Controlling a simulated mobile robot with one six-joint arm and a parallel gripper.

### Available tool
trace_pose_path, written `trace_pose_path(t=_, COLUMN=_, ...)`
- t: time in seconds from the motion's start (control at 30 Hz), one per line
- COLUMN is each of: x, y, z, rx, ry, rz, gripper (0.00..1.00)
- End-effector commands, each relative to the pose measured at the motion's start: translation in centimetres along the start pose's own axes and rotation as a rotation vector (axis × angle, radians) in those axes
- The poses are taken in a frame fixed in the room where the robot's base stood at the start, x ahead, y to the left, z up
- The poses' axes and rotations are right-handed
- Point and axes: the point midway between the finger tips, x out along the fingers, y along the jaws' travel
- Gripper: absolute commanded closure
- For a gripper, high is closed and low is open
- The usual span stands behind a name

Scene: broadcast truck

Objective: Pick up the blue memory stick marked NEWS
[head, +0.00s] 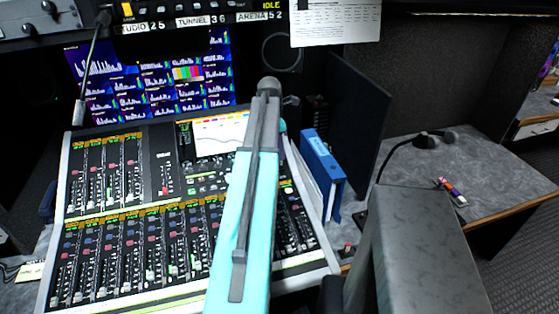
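A small cluster of red, pink and dark pieces (450,188) lies on the grey desk at the right. It is too small to tell whether a blue memory stick is among them, and no NEWS marking can be read. A turquoise arm link of mine rises through the middle of the head view, in front of the mixing desk. My gripper's fingers do not show.
The mixing desk (120,250) fills the left and centre. A blue binder (322,160) stands beside a dark upright panel (355,110). A thin gooseneck microphone (400,148) arches over the right desk (480,165), whose surface is largely clear.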

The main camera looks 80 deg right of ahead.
Motion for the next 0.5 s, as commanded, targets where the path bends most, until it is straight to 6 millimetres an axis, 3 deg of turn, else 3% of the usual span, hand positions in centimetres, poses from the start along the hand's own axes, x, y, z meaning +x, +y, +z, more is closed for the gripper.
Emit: trace_pose_path(t=0.5, x=3.7, y=-0.3, z=-0.2, rx=0.0, ry=0.0, rz=0.0, gripper=0.69)
